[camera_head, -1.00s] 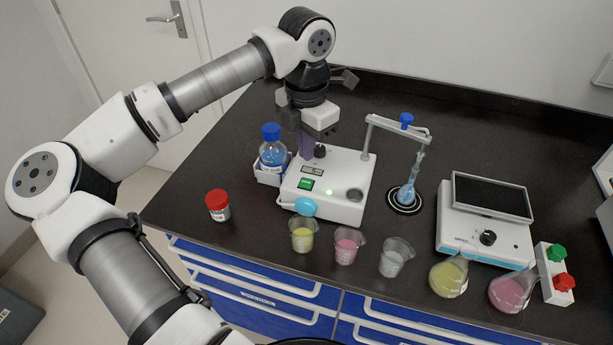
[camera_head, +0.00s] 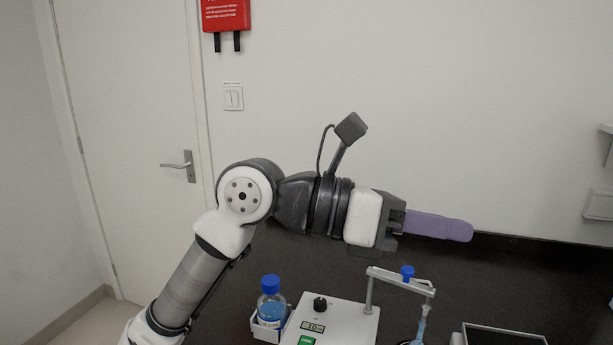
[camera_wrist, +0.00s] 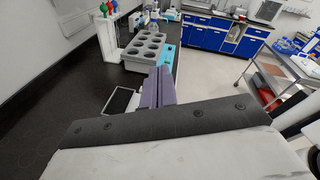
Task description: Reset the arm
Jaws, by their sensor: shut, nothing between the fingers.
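My arm is raised above the dark bench in the head view. My gripper (camera_head: 470,232) points to the right, roughly level, with its purple fingers together. In the wrist view my gripper (camera_wrist: 164,70) shows its two purple fingers side by side and closed, with nothing held between them. The gripper is clear of the bench and touches nothing that I can see.
Below the arm are a blue-capped bottle (camera_head: 270,303), a white device with a display (camera_head: 335,325) and a stand (camera_head: 400,281) with a blue knob. The wrist view shows a grey rack with round holes (camera_wrist: 146,52) and blue cabinets (camera_wrist: 222,36) beyond. The air around the gripper is free.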

